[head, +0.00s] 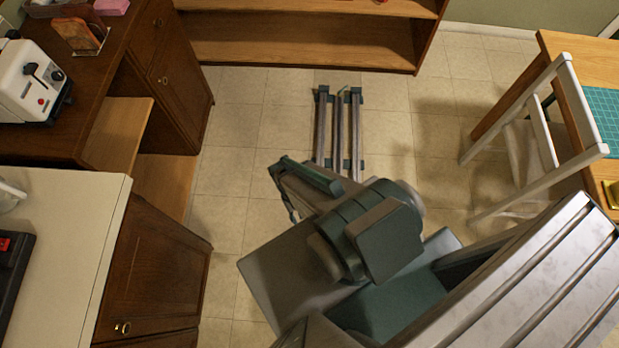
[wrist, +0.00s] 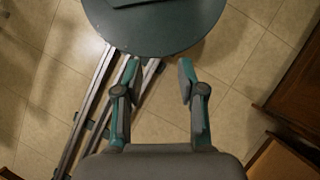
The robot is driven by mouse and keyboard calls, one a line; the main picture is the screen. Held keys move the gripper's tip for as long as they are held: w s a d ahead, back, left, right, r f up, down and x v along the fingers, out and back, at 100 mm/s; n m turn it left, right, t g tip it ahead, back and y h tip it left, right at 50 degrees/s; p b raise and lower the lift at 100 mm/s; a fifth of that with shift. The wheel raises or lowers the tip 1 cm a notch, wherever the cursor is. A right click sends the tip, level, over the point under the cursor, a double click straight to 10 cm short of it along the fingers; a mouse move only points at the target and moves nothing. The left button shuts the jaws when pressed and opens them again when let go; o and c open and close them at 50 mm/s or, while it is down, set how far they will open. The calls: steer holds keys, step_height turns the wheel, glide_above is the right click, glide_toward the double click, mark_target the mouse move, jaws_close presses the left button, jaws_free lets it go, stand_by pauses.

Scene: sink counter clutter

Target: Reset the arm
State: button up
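My arm (head: 370,235) is folded over the tiled floor in the middle of the head view. My gripper (head: 287,185) shows there at its upper left end, partly hidden by the arm's links. In the wrist view my gripper (wrist: 158,72) has two teal and grey fingers standing well apart. The gripper touches nothing that I can see.
A white counter (head: 70,200) over a wooden cabinet (head: 155,270) stands at left. A toaster (head: 28,85) sits on the wooden counter behind. A wooden shelf (head: 300,50) is at the back. A white chair (head: 545,130) and table (head: 575,50) stand right.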

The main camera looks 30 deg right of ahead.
steer(key=shift+s+d+r+n+g, duration=0.15)
steer(key=shift+s+n, duration=0.15)
steer(key=shift+s, duration=0.6)
steer(key=shift+s+d+n+g, duration=0.15)
steer(key=shift+s+n, duration=0.15)
steer(key=shift+s, duration=0.55)
